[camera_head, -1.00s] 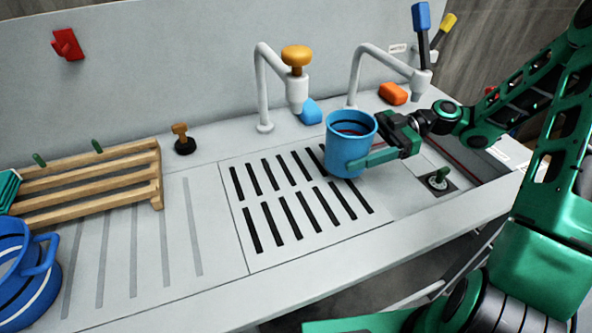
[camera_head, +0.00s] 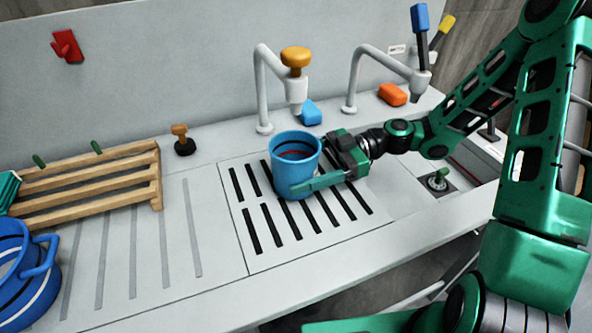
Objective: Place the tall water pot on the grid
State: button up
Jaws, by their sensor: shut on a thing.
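The tall water pot (camera_head: 292,163) is a blue, open-topped cylinder. It is upright over the middle of the slotted grid (camera_head: 262,238). My gripper (camera_head: 318,182) reaches in from the right and is shut on the pot near its lower half, with one green finger across its front. The far finger is hidden behind the pot. I cannot tell whether the pot's base touches the grid or hangs a little above it.
Two grey taps (camera_head: 264,95) stand behind the grid, with a blue block (camera_head: 311,113) and an orange block (camera_head: 393,94) near them. A wooden rack (camera_head: 90,185) and a striped blue pot (camera_head: 28,275) are at left. The ribbed counter between is clear.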

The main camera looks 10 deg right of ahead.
jog(key=shift+f, duration=0.35)
jog(key=shift+f, duration=0.1)
jog(key=o, duration=1.4)
jog(key=shift+o, duration=0.2)
jog(key=v, duration=1.2)
jog(key=shift+s, duration=0.1)
